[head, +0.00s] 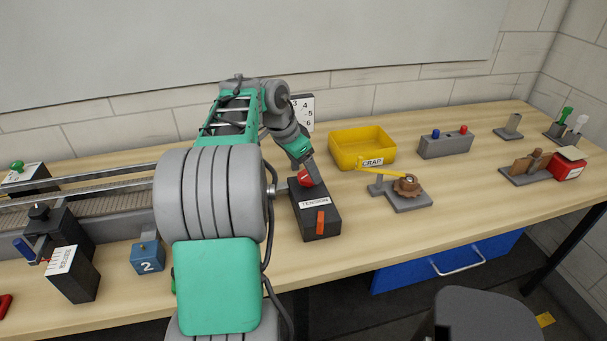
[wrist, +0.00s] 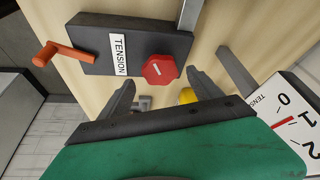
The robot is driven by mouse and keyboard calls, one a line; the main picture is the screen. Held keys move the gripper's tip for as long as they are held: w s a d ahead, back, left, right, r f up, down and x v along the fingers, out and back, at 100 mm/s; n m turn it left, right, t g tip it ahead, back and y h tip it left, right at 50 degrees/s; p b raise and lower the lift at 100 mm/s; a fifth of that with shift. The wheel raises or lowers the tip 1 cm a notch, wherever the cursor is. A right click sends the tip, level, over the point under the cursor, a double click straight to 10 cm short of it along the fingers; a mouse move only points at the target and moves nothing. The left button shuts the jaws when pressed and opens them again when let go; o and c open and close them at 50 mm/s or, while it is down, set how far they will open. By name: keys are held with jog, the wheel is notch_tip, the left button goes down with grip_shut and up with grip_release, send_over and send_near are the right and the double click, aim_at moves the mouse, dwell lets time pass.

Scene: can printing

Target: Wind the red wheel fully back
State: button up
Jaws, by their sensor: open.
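The red wheel (wrist: 160,70) is an eight-sided knob with a white mark, on the dark box labelled TENSION (wrist: 100,42). In the head view the red wheel (head: 305,177) shows at the back of the TENSION box (head: 318,222), partly hidden by my gripper (head: 308,172). My gripper (wrist: 160,80) is open, with one finger on each side of the wheel in the wrist view. I cannot tell whether the fingers touch it. A white dial (wrist: 307,92) at the right of the wrist view has a red pointer near the 1.
An orange crank handle (head: 320,222) is on the box's front. To the right are a yellow bin (head: 362,147), a brown toothed wheel on a grey base (head: 408,198) and a grey button block (head: 446,146). A blue block marked 2 (head: 147,259) stands left.

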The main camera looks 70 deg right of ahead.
jog(key=shift+x, duration=1.3)
jog(key=shift+c, duration=0.5)
jog(key=c, duration=1.3)
jog(key=shift+o, duration=0.2)
